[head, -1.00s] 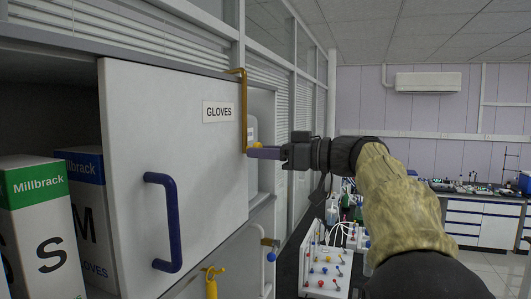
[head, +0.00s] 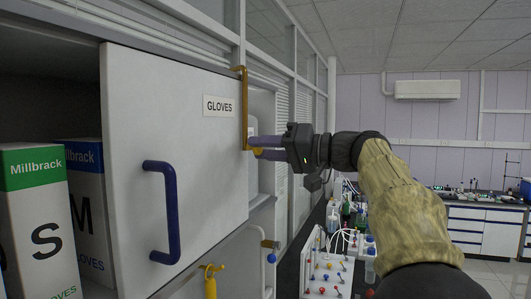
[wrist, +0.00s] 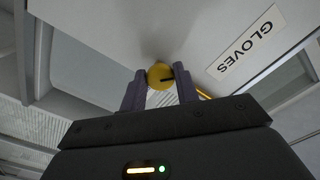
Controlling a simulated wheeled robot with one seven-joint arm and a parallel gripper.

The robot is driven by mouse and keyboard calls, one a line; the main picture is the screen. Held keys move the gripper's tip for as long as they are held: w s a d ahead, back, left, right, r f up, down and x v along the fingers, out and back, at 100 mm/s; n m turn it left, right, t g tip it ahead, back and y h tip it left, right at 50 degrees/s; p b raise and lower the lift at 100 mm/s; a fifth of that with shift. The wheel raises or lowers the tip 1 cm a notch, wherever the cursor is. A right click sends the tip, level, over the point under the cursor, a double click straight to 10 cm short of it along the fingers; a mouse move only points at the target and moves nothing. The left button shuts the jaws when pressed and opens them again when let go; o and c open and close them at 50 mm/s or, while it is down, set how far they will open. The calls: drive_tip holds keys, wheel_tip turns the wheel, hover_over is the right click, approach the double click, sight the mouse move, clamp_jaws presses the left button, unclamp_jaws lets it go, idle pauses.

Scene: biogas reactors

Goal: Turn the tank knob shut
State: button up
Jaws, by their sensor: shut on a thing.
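In the head view my gripper (head: 256,147) reaches in from the right, just past the cabinet door's edge.
A white cabinet door (head: 135,120) labelled GLOVES, with a blue handle (head: 170,212), stands close on the left. An ochre bracket (head: 244,105) runs down its edge near my fingers. Glove boxes (head: 35,225) stand inside. A yellow-handled fitting (head: 211,280) is below.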

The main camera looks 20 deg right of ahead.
drive_tip(key=shift+r+m+p, duration=0.1)
drive_tip(key=shift+m+p, duration=0.4)
drive_tip(key=shift+m, duration=4.3)
drive_tip(key=o, duration=0.9)
drive_tip(key=shift+o, duration=0.2)
drive_tip(key=shift+s, duration=0.1)
drive_tip(key=b+v, duration=0.5)
drive_tip(key=v, duration=1.2)
drive_tip(key=shift+d, duration=0.2)
